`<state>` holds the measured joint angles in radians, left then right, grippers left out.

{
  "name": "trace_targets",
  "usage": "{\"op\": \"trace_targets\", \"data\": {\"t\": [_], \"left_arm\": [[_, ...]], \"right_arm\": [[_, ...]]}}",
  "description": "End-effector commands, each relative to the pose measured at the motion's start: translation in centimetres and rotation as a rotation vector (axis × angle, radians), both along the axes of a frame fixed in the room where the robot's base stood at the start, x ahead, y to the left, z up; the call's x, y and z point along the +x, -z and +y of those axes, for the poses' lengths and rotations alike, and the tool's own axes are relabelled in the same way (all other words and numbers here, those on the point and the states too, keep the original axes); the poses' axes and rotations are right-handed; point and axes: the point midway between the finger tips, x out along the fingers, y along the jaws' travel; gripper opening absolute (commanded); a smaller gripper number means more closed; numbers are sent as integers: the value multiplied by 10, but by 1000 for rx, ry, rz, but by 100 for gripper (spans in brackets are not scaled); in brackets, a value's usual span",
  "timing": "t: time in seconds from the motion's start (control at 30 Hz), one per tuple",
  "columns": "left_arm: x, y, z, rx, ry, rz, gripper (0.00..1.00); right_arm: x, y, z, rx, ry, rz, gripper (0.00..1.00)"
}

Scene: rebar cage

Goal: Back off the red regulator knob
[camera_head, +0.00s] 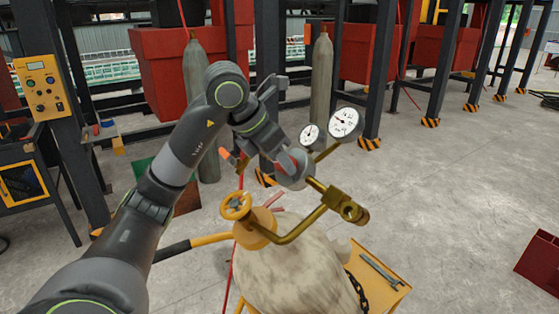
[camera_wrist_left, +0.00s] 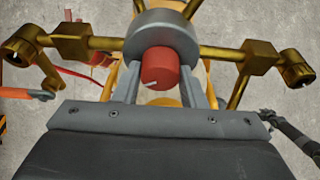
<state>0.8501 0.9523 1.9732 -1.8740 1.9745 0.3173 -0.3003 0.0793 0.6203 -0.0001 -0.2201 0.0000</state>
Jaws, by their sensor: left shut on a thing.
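The red regulator knob (camera_wrist_left: 160,68) sits on the front of the round grey regulator body (camera_wrist_left: 160,37) in the left wrist view. My left gripper (camera_wrist_left: 160,78) is shut on the knob, one finger on each side. In the head view my left gripper (camera_head: 280,158) reaches the grey regulator body (camera_head: 295,171) from the upper left and mostly hides the knob. The regulator's brass pipework (camera_head: 335,199) runs down to the pale gas cylinder (camera_head: 290,272). Two white dial gauges (camera_head: 344,123) stand above and to the right. My right gripper is not in view.
A yellow valve handwheel (camera_head: 236,206) is just below my left gripper. A yellow cart (camera_head: 385,283) with a wrench and chain is beside the cylinder. Two grey cylinders (camera_head: 321,80) stand behind. Open concrete floor lies to the right, with a red bin (camera_head: 540,262) at the edge.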

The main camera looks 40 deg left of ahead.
Motion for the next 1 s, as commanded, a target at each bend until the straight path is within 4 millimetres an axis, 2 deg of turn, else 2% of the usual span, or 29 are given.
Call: {"op": "trace_targets", "data": {"t": [0.43,0.47,0.6,1.0], "left_arm": [[-1,3,0,-10,-7,12,14],[-1,3,0,-10,-6,11,38],[0,2,0,-9,-6,9,57],[-3,-4,2,-6,-7,3,59]], "right_arm": [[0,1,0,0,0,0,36],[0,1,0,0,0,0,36],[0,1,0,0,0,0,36],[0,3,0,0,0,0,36]]}}
